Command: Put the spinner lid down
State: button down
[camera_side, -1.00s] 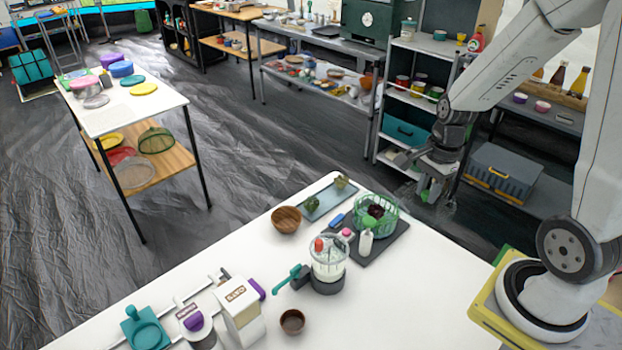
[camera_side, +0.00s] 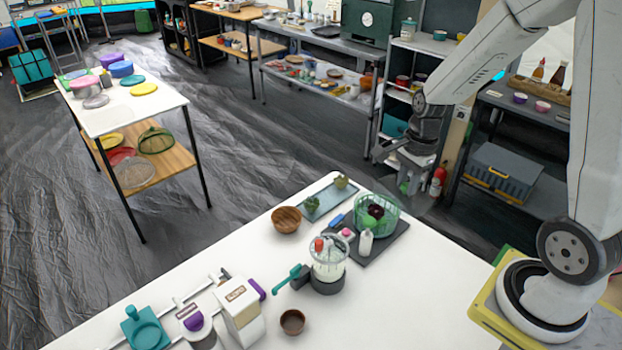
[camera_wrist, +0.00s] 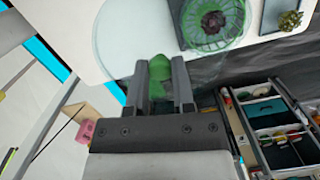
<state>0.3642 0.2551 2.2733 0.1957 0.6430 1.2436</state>
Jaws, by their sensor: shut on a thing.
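My gripper (camera_wrist: 160,84) is shut on the green knob of the spinner lid (camera_wrist: 158,66). The lid's clear disc is faint and spreads out around the fingers in the wrist view. In the side view my gripper (camera_side: 408,160) hangs in the air beyond the back right corner of the white table, and the lid there is too faint to make out well. The basket (camera_wrist: 236,22) also shows at the top of the wrist view.
On the white table (camera_side: 420,300) are a wooden bowl (camera_side: 287,219), a blue-grey tray (camera_side: 325,203), a small white bottle (camera_side: 365,242) and a clear-jar blender (camera_side: 328,262). The table's front right is clear. Shelves (camera_side: 400,95) stand behind my gripper.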

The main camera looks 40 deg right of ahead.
jog(key=w+a+f, duration=0.1)
jog(key=w+a, duration=0.3)
jog(key=w, duration=0.5)
send_over(251, 256)
notch_tip(251, 256, down, 9)
jog(key=shift+d+f, duration=0.15)
jog(key=shift+f, duration=1.35)
jog(key=shift+d+f, duration=0.1)
jog(key=shift+f, duration=1.4)
jog(key=shift+f, duration=0.1)
jog(key=shift+f, duration=1.75)
jog(key=shift+f, duration=0.1)
jog(key=shift+c, duration=2.4)
grip_release()
